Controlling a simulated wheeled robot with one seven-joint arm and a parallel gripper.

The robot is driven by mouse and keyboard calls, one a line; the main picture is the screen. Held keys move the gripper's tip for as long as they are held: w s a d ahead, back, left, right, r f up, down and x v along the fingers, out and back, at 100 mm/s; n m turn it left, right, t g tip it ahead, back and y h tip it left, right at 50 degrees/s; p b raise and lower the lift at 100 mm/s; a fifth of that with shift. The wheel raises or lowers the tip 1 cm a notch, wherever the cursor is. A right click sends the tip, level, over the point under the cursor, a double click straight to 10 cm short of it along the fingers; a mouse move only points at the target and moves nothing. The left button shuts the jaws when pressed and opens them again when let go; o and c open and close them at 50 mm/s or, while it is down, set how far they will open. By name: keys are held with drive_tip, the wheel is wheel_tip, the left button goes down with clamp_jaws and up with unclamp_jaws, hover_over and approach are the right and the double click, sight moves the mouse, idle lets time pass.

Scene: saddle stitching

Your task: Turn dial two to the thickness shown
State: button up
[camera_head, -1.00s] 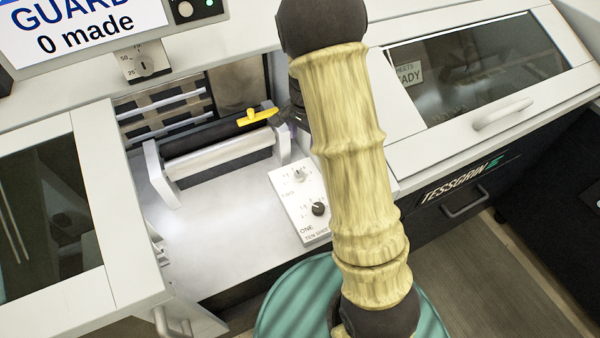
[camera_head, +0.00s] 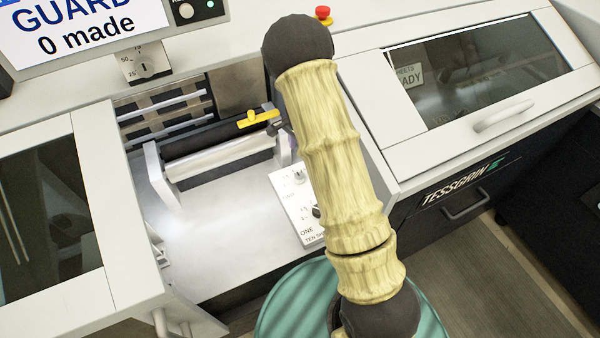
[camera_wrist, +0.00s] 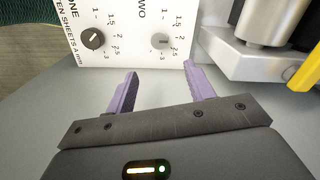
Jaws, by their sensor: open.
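A white dial panel (camera_wrist: 125,15) stands in front of my gripper in the wrist view, marked ONE, TWO and "TEN SHEETS". Dial one (camera_wrist: 92,39) is a dark knob with a white mark. My gripper (camera_wrist: 160,70) is open and empty, its two purple fingers apart and pointing at the panel just short of dial two. In the head view the panel (camera_head: 293,212) is partly hidden by my arm, and my fingers are hidden there.
A metal roller (camera_head: 220,155) and a yellow lever (camera_head: 258,118) lie left of the panel. A screen (camera_head: 80,30) reads "GUARD" and "0 made". A windowed cover (camera_head: 480,75) is at the right. A red button (camera_head: 323,13) sits at the back. The tray floor is clear.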

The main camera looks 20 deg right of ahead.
sight(298, 175)
wheel_tip(298, 175, down, 12)
drive_tip(key=shift+f+p, duration=0.2)
drive_tip(key=shift+p, duration=0.35)
drive_tip(key=shift+f, duration=0.3)
drive_tip(key=c, duration=1)
drive_tip(key=shift+o, duration=0.2)
drive_tip(key=shift+f+n, duration=0.1)
drive_tip(key=shift+n, duration=0.4)
drive_tip(key=shift+a+n+b, duration=0.2)
drive_tip(key=shift+n+b, duration=0.55)
drive_tip(key=shift+n, duration=0.45)
drive_tip(key=shift+w+n+b, duration=0.15)
drive_tip(key=shift+n+b, duration=0.45)
drive_tip(key=shift+n, duration=1.7)
drive_tip(key=shift+a, duration=0.1)
